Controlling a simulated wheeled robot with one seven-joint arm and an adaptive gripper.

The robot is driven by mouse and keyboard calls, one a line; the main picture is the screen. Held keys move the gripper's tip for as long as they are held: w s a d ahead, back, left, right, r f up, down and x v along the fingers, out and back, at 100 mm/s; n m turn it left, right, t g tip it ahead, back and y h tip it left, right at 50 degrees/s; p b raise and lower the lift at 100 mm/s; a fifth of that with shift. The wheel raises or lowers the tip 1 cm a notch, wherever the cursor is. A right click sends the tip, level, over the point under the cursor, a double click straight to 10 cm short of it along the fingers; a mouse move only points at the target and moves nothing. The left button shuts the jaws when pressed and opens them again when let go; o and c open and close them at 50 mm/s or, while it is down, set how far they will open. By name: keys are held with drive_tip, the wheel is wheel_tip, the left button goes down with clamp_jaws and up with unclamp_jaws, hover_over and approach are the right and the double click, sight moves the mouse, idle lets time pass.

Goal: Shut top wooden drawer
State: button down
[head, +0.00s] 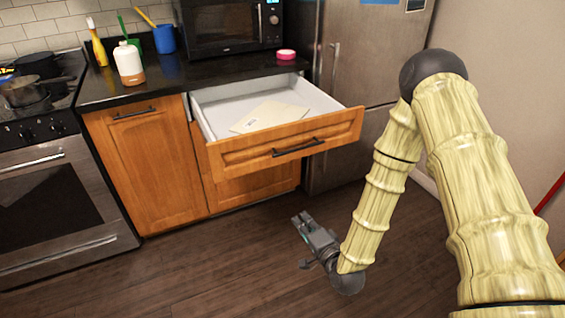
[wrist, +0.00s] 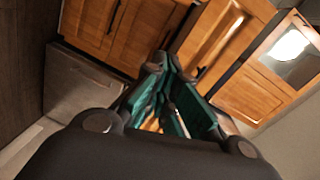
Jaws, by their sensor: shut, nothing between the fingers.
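The top wooden drawer (head: 235,158) is pulled well out of the cabinet in the head view. It has a wooden front, a dark bar handle (head: 298,149) and a pale interior. A flat cream sheet or envelope lies inside it. My gripper (head: 300,217) is shut and empty, above the floor, lower than the drawer and in front of it, clear of its front. In the wrist view, my gripper's green-lined fingers (wrist: 168,62) point toward wooden cabinet fronts. I cannot tell which panel there is the drawer.
A stove (head: 55,200) stands left and a fridge (head: 352,60) right of the cabinet. The black counter (head: 190,75) holds a microwave (head: 225,25), a soap bottle (head: 129,63), a blue cup (head: 164,40) and a pink round item (head: 286,55). The floor before the drawer is clear.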

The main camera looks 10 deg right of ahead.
drive_tip(key=w+r+m+t+y, duration=0.1)
drive_tip(key=w+r+m+t, duration=0.25)
drive_tip(key=r, duration=0.45)
drive_tip(key=p+x, duration=0.1)
drive_tip(key=x, duration=1.2)
drive_tip(key=shift+w+d+n, duration=0.15)
drive_tip(key=shift+w+n, duration=0.15)
drive_tip(key=shift+n, duration=0.05)
